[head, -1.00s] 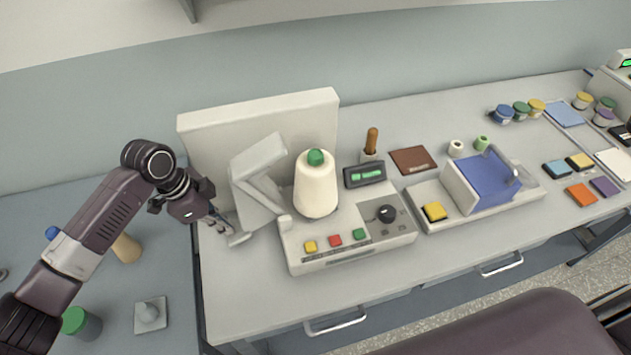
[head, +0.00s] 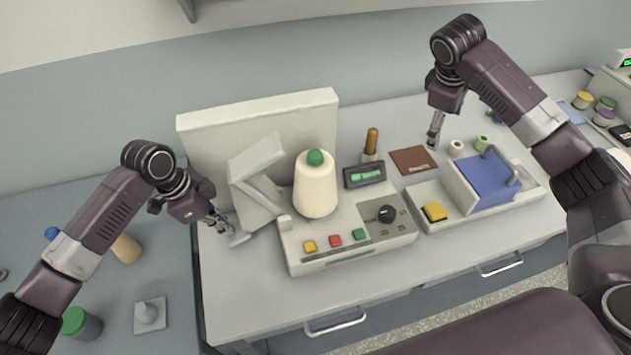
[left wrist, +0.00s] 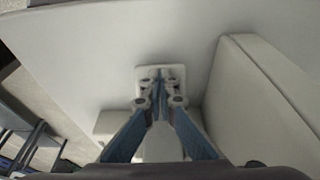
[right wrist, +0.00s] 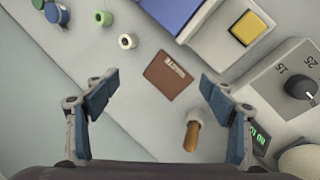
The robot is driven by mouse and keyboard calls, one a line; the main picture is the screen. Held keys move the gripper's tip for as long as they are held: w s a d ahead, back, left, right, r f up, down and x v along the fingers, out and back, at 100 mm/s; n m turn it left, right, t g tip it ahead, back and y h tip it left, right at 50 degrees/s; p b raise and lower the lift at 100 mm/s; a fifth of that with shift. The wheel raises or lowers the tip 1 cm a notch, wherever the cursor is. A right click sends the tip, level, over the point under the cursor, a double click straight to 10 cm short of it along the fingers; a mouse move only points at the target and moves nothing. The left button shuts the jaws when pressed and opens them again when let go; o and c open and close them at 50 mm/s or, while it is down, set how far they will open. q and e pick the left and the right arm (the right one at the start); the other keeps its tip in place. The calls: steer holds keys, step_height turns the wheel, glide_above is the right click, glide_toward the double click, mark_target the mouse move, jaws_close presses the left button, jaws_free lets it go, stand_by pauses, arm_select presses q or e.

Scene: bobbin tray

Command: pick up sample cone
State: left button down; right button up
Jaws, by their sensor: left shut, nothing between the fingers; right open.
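The sample cone (head: 315,187) is a cream yarn cone with a green top. It stands upright on the grey machine with colored buttons in the head view. Its edge also seems to show at the lower right of the right wrist view (right wrist: 299,162). My left gripper (head: 229,229) is shut and empty, beside the grey angled lever left of the cone. The left wrist view shows its fingers (left wrist: 160,84) together over a pale pad. My right gripper (head: 434,142) is open and empty, above the table right of the cone, near the brown card (right wrist: 167,75).
A wooden-handled tool (head: 371,142) and a small display (head: 364,174) stand between the cone and my right gripper. A white panel (head: 258,112) rises behind the cone. A blue-topped device (head: 482,182) sits to the right. The front table strip is clear.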

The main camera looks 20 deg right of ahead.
steer(key=a+r+n+y, duration=0.2)
steer(key=a+r+n, duration=0.1)
steer(key=a, duration=1.3)
step_height(320, 180, up, 5)
steer(key=n+g+y, duration=0.2)
steer(key=n, duration=0.4)
glide_above(317, 154)
steer(key=shift+d+r, duration=0.1)
steer(key=shift+d, duration=0.05)
steer(key=shift+f, duration=0.3)
step_height(317, 154, down, 5)
steer(key=shift+f, duration=0.2)
steer(key=shift+w+a+f, duration=0.15)
steer(key=shift+f, duration=1.3)
steer(key=shift+w+a+f, duration=0.1)
steer(key=shift+a+f, duration=0.05)
steer(key=shift+f, duration=1.3)
steer(key=shift+c, duration=0.6)
